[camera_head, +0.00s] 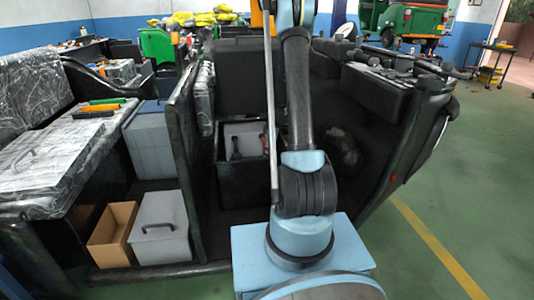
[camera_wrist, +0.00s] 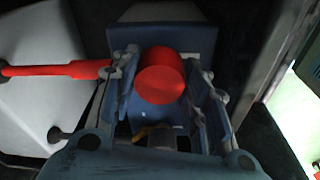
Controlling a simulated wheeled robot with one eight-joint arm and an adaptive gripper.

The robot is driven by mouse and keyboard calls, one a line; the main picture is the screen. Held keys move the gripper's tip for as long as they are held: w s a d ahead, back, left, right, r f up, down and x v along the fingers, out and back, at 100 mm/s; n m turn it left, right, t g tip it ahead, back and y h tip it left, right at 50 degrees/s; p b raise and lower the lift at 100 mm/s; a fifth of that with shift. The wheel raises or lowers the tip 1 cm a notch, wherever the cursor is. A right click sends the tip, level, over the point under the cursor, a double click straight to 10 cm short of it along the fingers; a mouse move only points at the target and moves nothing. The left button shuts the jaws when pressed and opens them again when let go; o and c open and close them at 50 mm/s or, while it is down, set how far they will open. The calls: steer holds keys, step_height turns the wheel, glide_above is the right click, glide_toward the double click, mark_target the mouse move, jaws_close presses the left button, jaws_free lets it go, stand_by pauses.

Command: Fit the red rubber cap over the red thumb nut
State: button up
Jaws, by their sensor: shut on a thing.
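In the wrist view my gripper (camera_wrist: 162,62) has its two jaws on either side of a short red cylinder (camera_wrist: 161,82), which I take to be the red rubber cap. The jaws are shut on it, and its round end faces the camera. A grey-blue block surface lies behind it. I cannot make out the red thumb nut; it may be hidden behind the cap or the jaws. In the head view my arm hides the gripper, and neither cap nor nut can be told.
A red rod (camera_wrist: 55,70) runs in from the left, close to the left jaw, over a pale panel (camera_wrist: 30,110). In the head view, a dark open compartment lies around my arm. A cardboard box (camera_head: 112,235) and a grey case (camera_head: 160,228) stand at lower left.

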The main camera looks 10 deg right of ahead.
steer(key=shift+f, duration=0.3)
steer(key=o, duration=1)
steer(key=shift+c, duration=0.2)
steer(key=shift+r, duration=0.1)
step_height(320, 180, up, 12)
steer(key=d, duration=0.1)
steer(key=shift+s+d, duration=0.2)
steer(key=shift+d, duration=0.15)
